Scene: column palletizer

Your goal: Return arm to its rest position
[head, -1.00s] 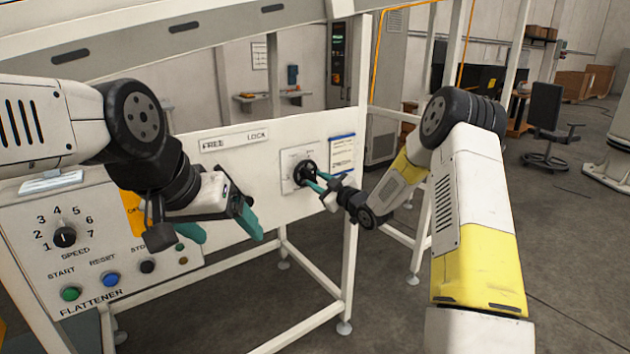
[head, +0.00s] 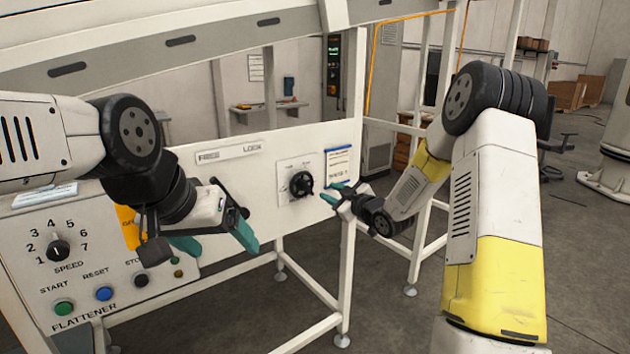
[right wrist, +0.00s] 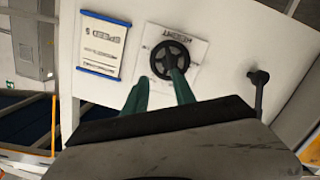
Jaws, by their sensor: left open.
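My right gripper (head: 332,192) is just right of the black round knob (head: 301,184) on the white panel, with a gap between fingertips and knob. In the right wrist view its two teal fingers (right wrist: 157,92) stand apart with nothing between them; one fingertip overlaps the lower edge of the knob (right wrist: 170,60) in the picture. My left gripper (head: 214,241) is open and empty in front of the panel, right of the buttons. Its teal fingers are spread.
The white panel (head: 250,190) carries a FREE/LOCK label (head: 228,151) and a blue-edged notice (head: 339,167). The flattener control box (head: 80,270) with speed dial and several buttons is at lower left. Frame posts (head: 345,285) stand beside my right arm. Open floor lies to the right.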

